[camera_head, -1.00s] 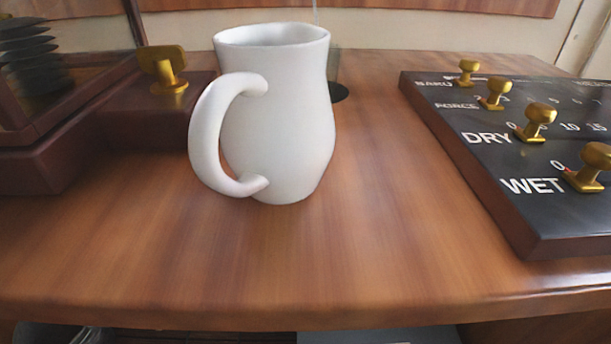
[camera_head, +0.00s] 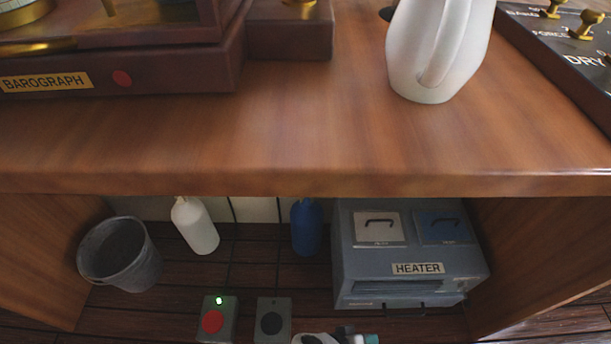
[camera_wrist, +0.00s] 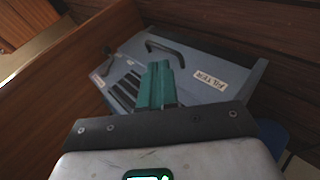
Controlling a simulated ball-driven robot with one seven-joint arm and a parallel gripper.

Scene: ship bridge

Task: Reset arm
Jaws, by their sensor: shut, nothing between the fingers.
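My gripper (camera_wrist: 157,84) shows in the wrist view as teal fingers shut together, with nothing between them. It points toward a blue-grey box (camera_wrist: 205,58) with a FILTER label and a dark handle. I cannot tell whether the fingertips touch the box. In the head view, a white and teal end of my arm shows at the bottom edge, low in front of the desk and near the HEATER box (camera_head: 400,285). The rest of my arm is out of view there.
Below are a grey bucket (camera_head: 135,265), a white bottle (camera_head: 196,228), a blue bottle (camera_head: 306,225), a red-button box (camera_head: 214,318) and a black-button box (camera_head: 271,322). Wooden panels flank this space.

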